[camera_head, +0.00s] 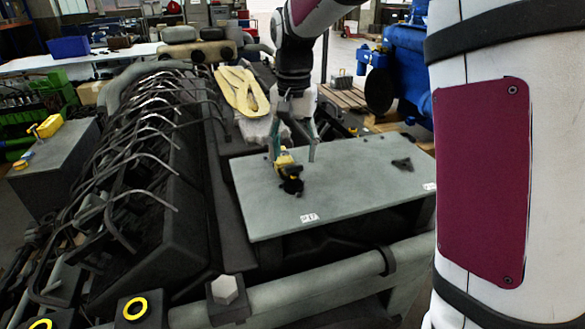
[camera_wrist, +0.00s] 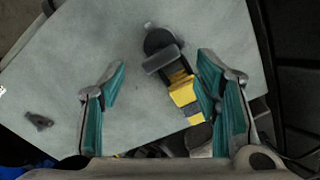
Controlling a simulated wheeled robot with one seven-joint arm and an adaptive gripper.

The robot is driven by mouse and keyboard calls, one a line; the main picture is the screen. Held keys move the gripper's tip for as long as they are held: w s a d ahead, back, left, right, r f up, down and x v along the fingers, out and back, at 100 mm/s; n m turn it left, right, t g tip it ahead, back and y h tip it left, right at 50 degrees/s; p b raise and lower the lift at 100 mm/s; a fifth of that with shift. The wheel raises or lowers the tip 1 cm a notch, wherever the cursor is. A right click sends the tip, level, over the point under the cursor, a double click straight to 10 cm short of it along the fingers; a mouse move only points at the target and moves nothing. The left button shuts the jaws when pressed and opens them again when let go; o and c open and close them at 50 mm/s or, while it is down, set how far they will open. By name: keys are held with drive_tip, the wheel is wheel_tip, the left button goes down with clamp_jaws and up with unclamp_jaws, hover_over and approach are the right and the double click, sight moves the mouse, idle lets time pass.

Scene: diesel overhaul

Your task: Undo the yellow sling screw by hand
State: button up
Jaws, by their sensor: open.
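The yellow sling screw (camera_head: 284,159), a small yellow piece with a black part, stands on a grey plate (camera_head: 350,193) on the engine. In the wrist view its yellow part (camera_wrist: 181,90) and the round black part (camera_wrist: 159,39) show between the finger lines, nearer the right finger. My gripper (camera_head: 296,152) is open, pointing down close over the screw. In the wrist view the teal-padded fingers (camera_wrist: 160,70) are spread wide with nothing held. I cannot tell whether a finger touches the screw.
A dark three-lobed part (camera_head: 402,164) lies on the plate's right side. A folded yellow sling (camera_head: 240,90) lies behind the plate. Curved pipes (camera_head: 150,130) run along the left. A hex bolt head (camera_head: 225,290) stands at the front.

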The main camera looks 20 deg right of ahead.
sight(294, 165)
drive_tip(key=m, duration=0.2)
drive_tip(key=shift+m, duration=0.3)
drive_tip(key=m, duration=0.4)
drive_tip(key=shift+s+p, duration=0.1)
drive_tip(key=shift+p, duration=0.25)
drive_tip(key=m+p, duration=0.1)
drive_tip(key=m, duration=0.4)
drive_tip(key=shift+f, duration=2.5)
drive_tip(key=shift+c, duration=0.6)
clamp_jaws()
